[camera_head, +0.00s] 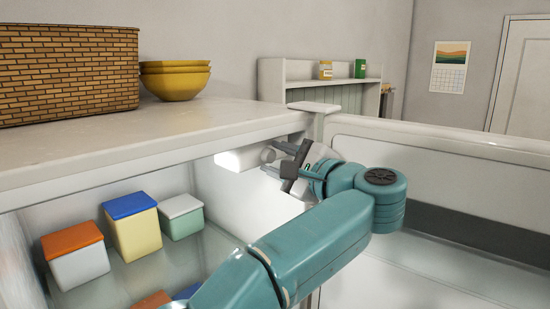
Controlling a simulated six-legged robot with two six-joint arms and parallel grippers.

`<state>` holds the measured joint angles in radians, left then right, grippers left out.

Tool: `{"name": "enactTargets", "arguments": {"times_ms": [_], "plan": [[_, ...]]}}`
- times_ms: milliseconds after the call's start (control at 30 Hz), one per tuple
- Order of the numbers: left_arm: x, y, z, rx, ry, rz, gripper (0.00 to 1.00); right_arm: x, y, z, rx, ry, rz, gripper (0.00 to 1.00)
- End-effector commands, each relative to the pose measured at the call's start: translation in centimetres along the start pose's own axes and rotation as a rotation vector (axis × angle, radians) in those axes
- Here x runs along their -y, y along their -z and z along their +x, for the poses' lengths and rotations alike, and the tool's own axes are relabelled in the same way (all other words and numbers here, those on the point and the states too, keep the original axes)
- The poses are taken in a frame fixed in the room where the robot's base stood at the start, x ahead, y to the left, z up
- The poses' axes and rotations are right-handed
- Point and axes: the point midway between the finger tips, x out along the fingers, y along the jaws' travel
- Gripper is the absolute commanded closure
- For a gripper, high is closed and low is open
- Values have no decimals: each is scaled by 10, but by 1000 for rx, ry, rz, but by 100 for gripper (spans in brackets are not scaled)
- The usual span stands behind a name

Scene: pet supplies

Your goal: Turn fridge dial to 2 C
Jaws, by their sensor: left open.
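The fridge (200,147) is open, with its white top edge running across the view and its door (460,140) swung out to the right. A white, lit housing (238,160) sits under the top inside the fridge. A small round knob, likely the dial (266,154), shows at the housing's right end. My left gripper (270,160) is open, with its fingers at the knob; I cannot tell if they touch it. The dial's markings cannot be read. My right gripper is not in view.
Lidded containers with orange (72,241), blue (130,206) and white (181,206) lids stand on the fridge shelf. A wicker basket (68,72) and yellow bowls (175,82) stand on top. The fridge's top edge lies close above my gripper.

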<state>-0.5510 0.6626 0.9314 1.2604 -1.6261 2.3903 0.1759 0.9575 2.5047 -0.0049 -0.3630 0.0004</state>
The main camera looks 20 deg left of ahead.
Motion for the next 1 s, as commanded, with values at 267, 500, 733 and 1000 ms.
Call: {"name": "enactTargets", "arguments": {"times_ms": [267,500,733,1000], "plan": [[0,0,-1,0,0,0,82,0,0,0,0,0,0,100],[0,-1,2,-1,0,4,100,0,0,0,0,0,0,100],[0,0,2,-6,-8,71,100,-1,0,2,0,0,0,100],[1,-2,2,-18,-28,258,100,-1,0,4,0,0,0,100]]}}
